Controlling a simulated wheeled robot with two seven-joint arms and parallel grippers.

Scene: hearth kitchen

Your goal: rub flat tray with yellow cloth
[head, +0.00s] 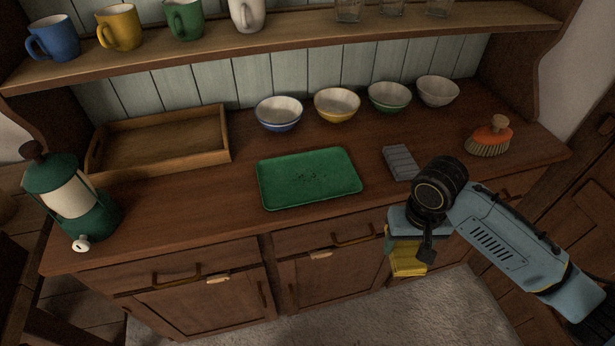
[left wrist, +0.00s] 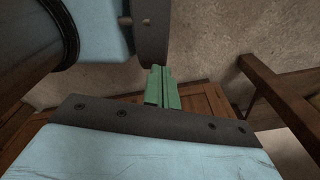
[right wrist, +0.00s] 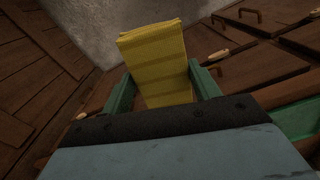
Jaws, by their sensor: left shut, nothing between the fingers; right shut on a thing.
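The yellow cloth (head: 408,262) hangs from my right gripper (head: 404,243), in front of the counter's front edge and to the right of the tray. In the right wrist view the folded yellow cloth (right wrist: 156,62) sits between the green fingers of my right gripper (right wrist: 163,85), which is shut on it. My left gripper (left wrist: 162,85) shows only in the left wrist view, its green fingers together and empty.
A grey ridged block (head: 400,163) lies right of the tray, and a brush (head: 490,137) farther right. Bowls, such as the yellow one (head: 337,104), stand behind. A wooden tray (head: 160,146) and a green lantern (head: 72,200) are at left. Mugs and glasses stand on the shelf (head: 300,43).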

